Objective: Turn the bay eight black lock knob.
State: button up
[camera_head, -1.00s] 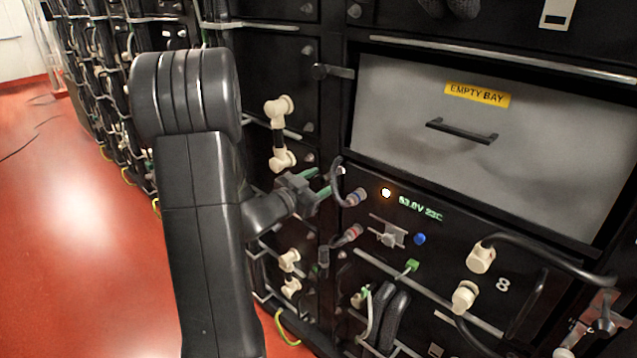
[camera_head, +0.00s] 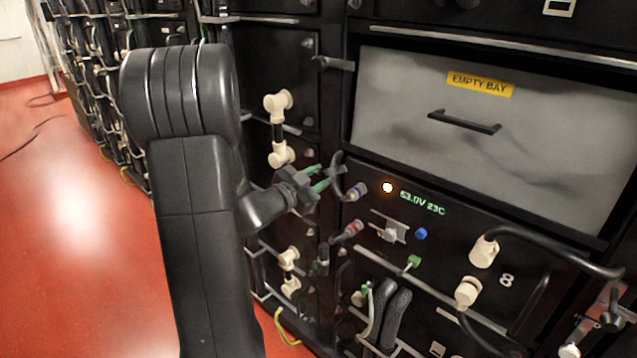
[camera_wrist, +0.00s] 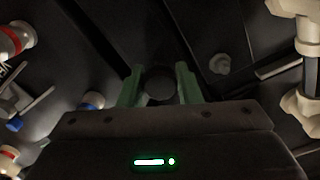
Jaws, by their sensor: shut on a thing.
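My gripper (camera_head: 318,180) reaches from the left to the upper left corner of the bay marked 8 (camera_head: 507,280). In the wrist view, the green fingertips of my gripper (camera_wrist: 160,84) stand on either side of a round black lock knob (camera_wrist: 159,83). The gripper is shut on this knob. In the head view the knob is hidden behind the fingers, and its turn angle cannot be told.
A blue-ringed connector (camera_head: 356,191) with a black cable loop sits close right of my gripper, a red-ringed one (camera_head: 347,232) below it. Cream connectors (camera_head: 279,127) stand to the left. The empty bay cover (camera_head: 400,100) is above.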

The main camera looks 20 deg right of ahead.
jog(key=m+b, duration=0.2)
jog(key=shift+f+m, duration=0.2)
jog(key=shift+m, duration=0.1)
jog(key=shift+r+m+b, duration=0.1)
jog(key=shift+m+b, duration=1.25)
jog(key=shift+m, duration=0.25)
jog(key=o, duration=1)
jog(key=shift+r, duration=0.1)
jog(key=shift+c, duration=0.2)
jog(key=shift+a, duration=0.1)
jog(key=p+v, duration=0.1)
jog(key=v, duration=1.2)
jog(key=shift+s+a, duration=0.2)
jog(key=shift+a, duration=0.15)
